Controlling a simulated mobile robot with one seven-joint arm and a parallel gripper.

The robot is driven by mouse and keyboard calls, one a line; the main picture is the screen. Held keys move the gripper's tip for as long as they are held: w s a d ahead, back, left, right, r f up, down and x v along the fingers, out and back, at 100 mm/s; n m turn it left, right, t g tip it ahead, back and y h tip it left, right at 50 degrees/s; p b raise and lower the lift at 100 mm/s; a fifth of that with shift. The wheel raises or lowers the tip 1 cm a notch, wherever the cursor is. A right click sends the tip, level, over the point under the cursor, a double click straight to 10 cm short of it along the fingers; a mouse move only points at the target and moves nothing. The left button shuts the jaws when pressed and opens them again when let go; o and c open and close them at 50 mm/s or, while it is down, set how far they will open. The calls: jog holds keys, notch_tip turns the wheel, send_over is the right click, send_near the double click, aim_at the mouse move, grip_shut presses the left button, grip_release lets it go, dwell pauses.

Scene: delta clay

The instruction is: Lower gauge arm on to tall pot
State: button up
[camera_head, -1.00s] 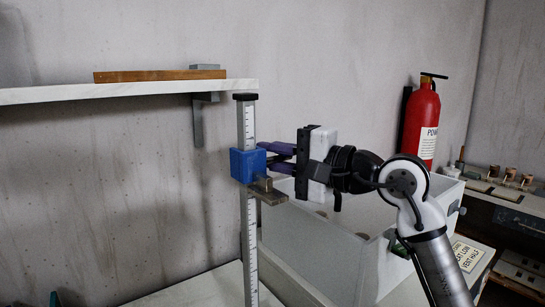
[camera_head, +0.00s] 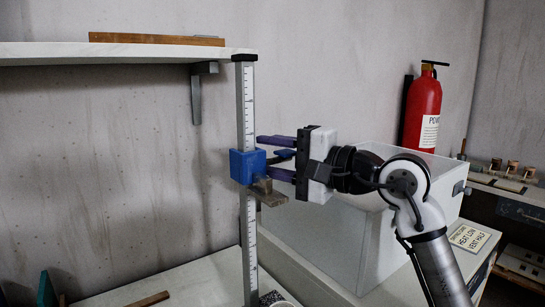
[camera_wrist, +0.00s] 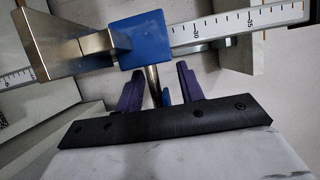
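The gauge's blue slider block (camera_head: 243,166) sits on an upright ruled post (camera_head: 249,220), well below its black top cap. Its metal gauge arm (camera_head: 268,193) juts out level from the block toward the camera. In the wrist view the blue block (camera_wrist: 140,40) and the broad metal arm (camera_wrist: 62,48) are close ahead. My gripper (camera_head: 268,157) is at the block's right side. Its two purple fingers are spread, with a slim metal rod (camera_wrist: 154,84) between them and a gap on each side. A tall pot cannot be clearly made out; a dark speckled shape and pale curve are cut off below.
A shelf (camera_head: 120,58) with a wooden strip (camera_head: 155,39) is at upper left. A large white bin (camera_head: 345,235) stands behind and below my gripper. A red fire extinguisher (camera_head: 422,112) is on the back wall. The bench (camera_head: 195,285) has a bare stretch left of the post.

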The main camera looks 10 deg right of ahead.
jog(key=b+v, duration=0.2)
jog(key=v, duration=1.2)
jog(key=shift+b, duration=0.3)
jog(key=shift+a, duration=0.1)
